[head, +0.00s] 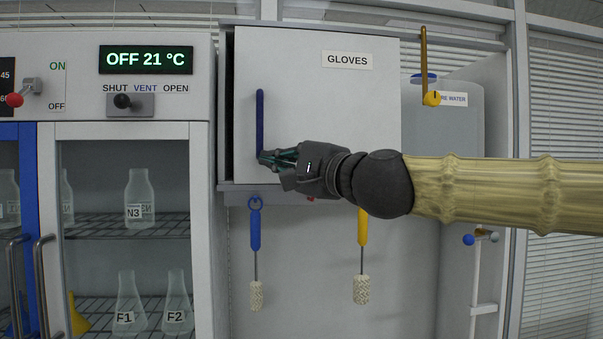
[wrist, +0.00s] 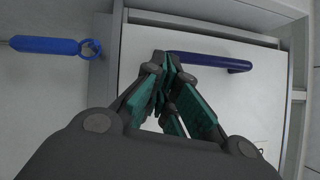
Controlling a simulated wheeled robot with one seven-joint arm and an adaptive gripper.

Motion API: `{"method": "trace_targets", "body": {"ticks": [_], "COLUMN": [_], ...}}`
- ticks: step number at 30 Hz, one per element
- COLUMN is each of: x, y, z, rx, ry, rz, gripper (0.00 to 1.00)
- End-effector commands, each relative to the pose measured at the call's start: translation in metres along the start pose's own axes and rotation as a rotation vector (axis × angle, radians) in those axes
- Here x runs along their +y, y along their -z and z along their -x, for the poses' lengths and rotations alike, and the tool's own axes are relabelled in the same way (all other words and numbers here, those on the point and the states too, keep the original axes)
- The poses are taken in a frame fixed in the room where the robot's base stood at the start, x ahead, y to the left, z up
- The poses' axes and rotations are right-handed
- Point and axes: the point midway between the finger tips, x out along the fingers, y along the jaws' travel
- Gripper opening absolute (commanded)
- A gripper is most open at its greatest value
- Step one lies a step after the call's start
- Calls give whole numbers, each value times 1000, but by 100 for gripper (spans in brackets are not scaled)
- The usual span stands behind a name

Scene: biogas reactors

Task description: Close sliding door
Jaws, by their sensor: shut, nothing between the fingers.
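The white door panel (head: 315,110) labelled GLOVES hangs on the wall cabinet in the head view, with a narrow dark gap along its left edge. Its dark blue handle (head: 260,115) is a vertical bar near that edge. My gripper (head: 266,158) is at the lower end of the handle, fingers pointing left, closed together and holding nothing. In the wrist view, the fingertips (wrist: 165,62) lie by one end of the handle (wrist: 215,60), with the panel (wrist: 250,105) behind. I cannot tell whether they touch the handle.
A blue-handled brush (head: 255,230) and a yellow-handled brush (head: 362,230) hang below the cabinet. To the left is a glass-fronted incubator (head: 125,205) with flasks and a bar handle. A water tank (head: 450,115) with a yellow-ended lever stands to the right.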

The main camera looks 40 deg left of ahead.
Motion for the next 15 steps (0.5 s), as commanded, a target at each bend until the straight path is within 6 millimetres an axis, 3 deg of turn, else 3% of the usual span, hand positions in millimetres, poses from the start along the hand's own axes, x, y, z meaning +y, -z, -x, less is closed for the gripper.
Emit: {"method": "trace_targets", "body": {"ticks": [6,15], "x": [7,6], "y": [-23,-25], "z": [-16,-17], "rx": [-1,-1], "ry": [-1,0], "rz": [0,-1], "gripper": [0,0]}}
